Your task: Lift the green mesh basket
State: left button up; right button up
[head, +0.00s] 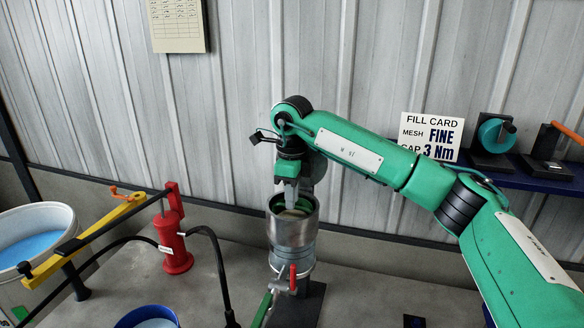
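My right gripper (290,198) points down at the open top of a metal cylinder (291,235). Its fingertips reach to or just inside the rim, and their gap cannot be made out. The cylinder stands upright on a dark base, with a red-handled valve low on its front. My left gripper is not in view.
A red pump (174,238) with black hoses stands left of the cylinder, beside a yellow lever (85,240). A white tub of blue liquid (32,238) is far left. A blue-rimmed container (149,316) is at the front. A fill card (432,136) reads mesh FINE, cap 3 Nm.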

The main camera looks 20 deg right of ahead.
aim_at(293, 213)
jog(key=f, duration=0.1)
jog(key=f+p, duration=0.1)
jog(key=f, duration=0.1)
jog(key=shift+s+f, duration=0.25)
jog(key=shift+f, duration=0.05)
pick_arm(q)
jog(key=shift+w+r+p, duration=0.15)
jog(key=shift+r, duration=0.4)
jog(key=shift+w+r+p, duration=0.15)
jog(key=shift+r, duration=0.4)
pick_arm(e)
jog(key=shift+w+f, duration=0.1)
jog(key=shift+f, duration=0.65)
grip_shut()
